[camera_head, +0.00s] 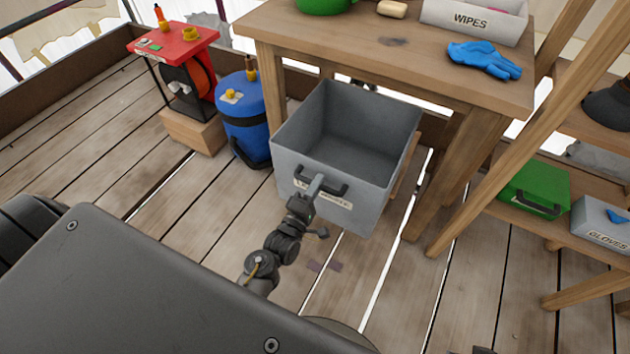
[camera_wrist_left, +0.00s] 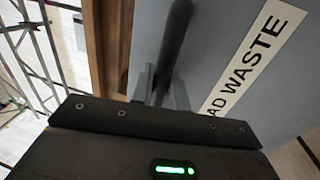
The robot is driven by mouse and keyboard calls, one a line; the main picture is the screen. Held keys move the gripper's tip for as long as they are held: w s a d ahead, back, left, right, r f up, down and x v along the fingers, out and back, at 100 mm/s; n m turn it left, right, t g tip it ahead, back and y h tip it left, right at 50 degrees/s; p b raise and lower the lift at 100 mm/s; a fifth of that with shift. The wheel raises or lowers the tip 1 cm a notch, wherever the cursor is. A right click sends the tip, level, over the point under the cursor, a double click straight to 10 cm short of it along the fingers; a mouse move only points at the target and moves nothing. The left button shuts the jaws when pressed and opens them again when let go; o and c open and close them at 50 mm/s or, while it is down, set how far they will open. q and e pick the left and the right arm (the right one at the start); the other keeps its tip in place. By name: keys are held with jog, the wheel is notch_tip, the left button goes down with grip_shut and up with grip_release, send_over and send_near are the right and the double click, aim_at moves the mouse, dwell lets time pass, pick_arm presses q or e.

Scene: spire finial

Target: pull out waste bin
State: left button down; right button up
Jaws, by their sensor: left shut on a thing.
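The waste bin (camera_head: 300,157) is a grey open-topped box, empty inside as far as I see. It stands partly out in front of the wooden table, with a dark handle (camera_head: 338,190) and a label on its front. My left gripper (camera_head: 314,190) is shut on the handle. In the left wrist view the fingers (camera_wrist_left: 160,88) close around the dark handle bar (camera_wrist_left: 175,45), beside the label (camera_wrist_left: 258,55) reading "AD WASTE" on the grey front (camera_wrist_left: 215,30).
A wooden table (camera_head: 350,45) stands behind the bin, carrying a wipes box (camera_head: 472,20) and blue gloves (camera_head: 485,58). A blue canister (camera_head: 243,115) stands close at the bin's left. A wooden leg (camera_head: 465,190) is at its right. The plank floor in front is clear.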

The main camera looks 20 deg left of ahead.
pick_arm(q)
jog(key=c, duration=1.7)
grip_release()
jog(key=shift+c, duration=0.2)
jog(key=v, duration=1.1)
jog(key=shift+p, duration=0.3)
pick_arm(e)
jog(key=shift+s+d+f+g, duration=0.15)
jog(key=shift+f+g, duration=0.15)
jog(key=shift+f, duration=0.25)
pick_arm(q)
jog(key=shift+w, duration=0.1)
pick_arm(e)
jog(key=shift+r, duration=0.1)
